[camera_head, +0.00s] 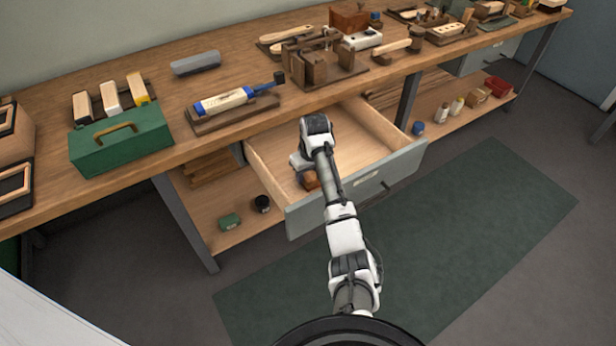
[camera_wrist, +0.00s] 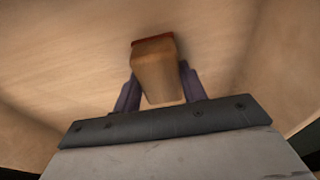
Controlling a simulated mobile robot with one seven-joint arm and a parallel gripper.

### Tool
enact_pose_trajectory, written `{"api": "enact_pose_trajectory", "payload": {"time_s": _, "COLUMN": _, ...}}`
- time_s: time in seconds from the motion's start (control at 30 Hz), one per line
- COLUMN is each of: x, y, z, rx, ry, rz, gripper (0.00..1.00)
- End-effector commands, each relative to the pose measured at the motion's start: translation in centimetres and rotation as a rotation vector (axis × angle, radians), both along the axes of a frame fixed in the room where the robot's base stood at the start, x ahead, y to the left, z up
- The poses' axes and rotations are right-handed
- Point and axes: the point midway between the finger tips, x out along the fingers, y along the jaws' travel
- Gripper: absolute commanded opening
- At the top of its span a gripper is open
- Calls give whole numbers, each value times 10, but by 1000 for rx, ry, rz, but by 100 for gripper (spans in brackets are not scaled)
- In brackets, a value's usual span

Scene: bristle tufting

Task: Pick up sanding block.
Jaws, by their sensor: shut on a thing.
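The sanding block (camera_wrist: 157,72) is a light wooden block with a reddish-brown edge at its far end. In the wrist view it sits between the two purple fingers of my gripper (camera_wrist: 160,92), which is shut on it. In the head view the block (camera_head: 311,180) shows as a small brown piece inside the open drawer (camera_head: 375,140), beside my gripper (camera_head: 302,163). My arm hides part of the gripper and block there. I cannot tell whether the block touches the drawer floor.
The drawer's front panel (camera_head: 360,189) and side walls surround my gripper. The workbench (camera_head: 240,60) above holds a green toolbox (camera_head: 122,140), a blue-and-cream tool (camera_head: 224,101) on a wooden rest and a wooden fixture (camera_head: 318,62). A lower shelf (camera_head: 205,215) lies beneath.

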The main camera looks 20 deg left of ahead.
Motion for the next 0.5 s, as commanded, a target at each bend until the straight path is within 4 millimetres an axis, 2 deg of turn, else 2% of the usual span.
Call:
{"api": "enact_pose_trajectory", "payload": {"time_s": 0.27, "x": 0, "y": 0, "z": 3, "rx": 1, "ry": -2, "rz": 0, "gripper": 18}}
{"api": "enact_pose_trajectory", "payload": {"time_s": 0.37, "x": 1, "y": 1, "z": 10, "rx": 2, "ry": -3, "rz": 1, "gripper": 18}}
{"api": "enact_pose_trajectory", "payload": {"time_s": 0.5, "x": 1, "y": 1, "z": 30, "rx": 2, "ry": -4, "rz": 1, "gripper": 18}}
